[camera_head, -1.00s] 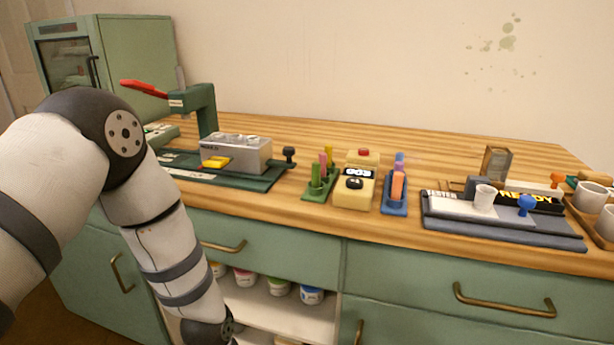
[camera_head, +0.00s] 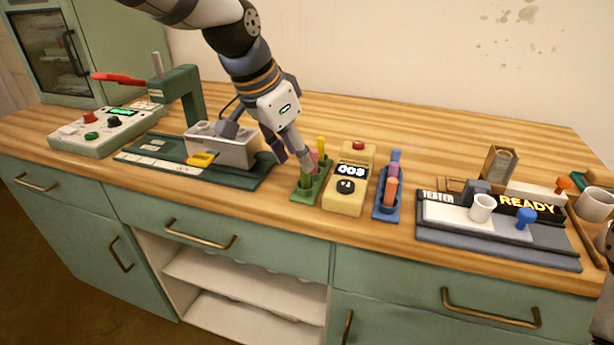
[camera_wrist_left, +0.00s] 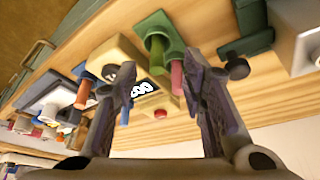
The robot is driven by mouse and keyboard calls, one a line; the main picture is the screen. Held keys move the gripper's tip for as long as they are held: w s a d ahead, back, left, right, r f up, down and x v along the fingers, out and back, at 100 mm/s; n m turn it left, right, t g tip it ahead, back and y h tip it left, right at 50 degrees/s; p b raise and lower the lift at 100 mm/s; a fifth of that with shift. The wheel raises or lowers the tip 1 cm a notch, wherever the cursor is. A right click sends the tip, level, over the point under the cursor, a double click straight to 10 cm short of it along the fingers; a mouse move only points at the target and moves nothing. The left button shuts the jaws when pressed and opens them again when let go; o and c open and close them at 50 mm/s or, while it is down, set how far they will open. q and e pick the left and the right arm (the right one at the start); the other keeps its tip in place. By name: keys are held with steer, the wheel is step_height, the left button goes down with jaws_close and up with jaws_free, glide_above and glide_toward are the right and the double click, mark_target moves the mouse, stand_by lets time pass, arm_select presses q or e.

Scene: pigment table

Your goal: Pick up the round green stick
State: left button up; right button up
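My left gripper (camera_head: 294,159) is open and empty, pointing down just above and behind the green stick, partly overlapping the rack in the head view. In the left wrist view the green stick (camera_wrist_left: 157,52) shows between the two spread fingers (camera_wrist_left: 160,82), beyond their tips, with the pink stick (camera_wrist_left: 177,78) beside it. I see no contact.
A yellow counter box (camera_head: 344,195) stands right of the rack, then a blue rack (camera_head: 386,209) with several sticks. A grey metal box (camera_head: 222,149) on a dark green press base stands left. The tester (camera_head: 497,236) is further right. The counter's back middle is clear.

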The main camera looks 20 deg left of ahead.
mark_target(305, 178)
arm_select(q)
steer(key=x, duration=0.4)
steer(key=shift+d+f, duration=0.1)
steer(key=shift+d, duration=0.1)
steer(key=shift+w+f, duration=0.1)
steer(key=shift+f, duration=0.15)
steer(key=shift+r, duration=0.15)
steer(key=shift+c, duration=0.9)
jaws_close()
arm_select(e)
steer(key=shift+s+f, duration=0.25)
